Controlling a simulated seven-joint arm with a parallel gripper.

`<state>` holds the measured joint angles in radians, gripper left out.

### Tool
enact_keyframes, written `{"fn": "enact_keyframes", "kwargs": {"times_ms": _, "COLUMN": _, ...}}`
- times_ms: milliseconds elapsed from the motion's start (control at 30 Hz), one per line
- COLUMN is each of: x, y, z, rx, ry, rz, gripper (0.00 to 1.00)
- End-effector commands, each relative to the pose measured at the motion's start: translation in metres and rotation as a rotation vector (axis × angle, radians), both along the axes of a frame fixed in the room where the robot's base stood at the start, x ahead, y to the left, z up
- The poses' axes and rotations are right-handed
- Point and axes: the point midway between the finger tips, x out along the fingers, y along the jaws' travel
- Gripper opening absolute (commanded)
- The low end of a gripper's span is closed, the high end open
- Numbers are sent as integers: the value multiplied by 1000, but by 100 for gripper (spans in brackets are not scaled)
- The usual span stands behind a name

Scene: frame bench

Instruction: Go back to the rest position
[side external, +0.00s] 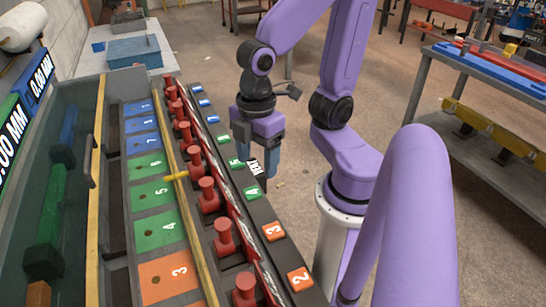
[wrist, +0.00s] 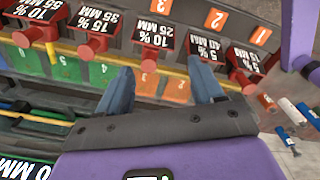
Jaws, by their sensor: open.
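My gripper (side external: 259,172) hangs fingers down beside the right edge of the bench, near the green numbered tags, with its arm reaching over from the right. In the wrist view its two blue-grey fingers (wrist: 161,80) stand wide apart, with nothing seen held between them. A small black-and-white piece (side external: 256,167) shows by the fingers in the side view; I cannot tell whether it touches them. No marker of a rest position shows.
The bench carries a row of red pegs (side external: 207,196), numbered coloured tiles (side external: 160,230) and a yellow rail (side external: 196,235). Black percentage labels (wrist: 97,23) show in the wrist view. A grey shelf rack (side external: 425,85) stands right. Open floor (side external: 305,105) lies behind my arm.

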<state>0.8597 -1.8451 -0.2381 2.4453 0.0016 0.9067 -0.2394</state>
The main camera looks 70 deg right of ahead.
Motion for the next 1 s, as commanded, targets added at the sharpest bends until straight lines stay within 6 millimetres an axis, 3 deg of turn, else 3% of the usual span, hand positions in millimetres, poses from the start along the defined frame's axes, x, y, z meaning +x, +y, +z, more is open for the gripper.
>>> {"fn": "enact_keyframes", "kwargs": {"times_ms": 100, "x": -21, "y": -5, "z": -1, "rx": 5, "ry": 3, "rz": -72, "gripper": 67}}
{"fn": "enact_keyframes", "kwargs": {"times_ms": 233, "x": -30, "y": -7, "z": -1, "rx": 6, "ry": 5, "rz": -117, "gripper": 67}}
{"fn": "enact_keyframes", "kwargs": {"times_ms": 1000, "x": -31, "y": -7, "z": -1, "rx": 6, "ry": 5, "rz": -126, "gripper": 67}}
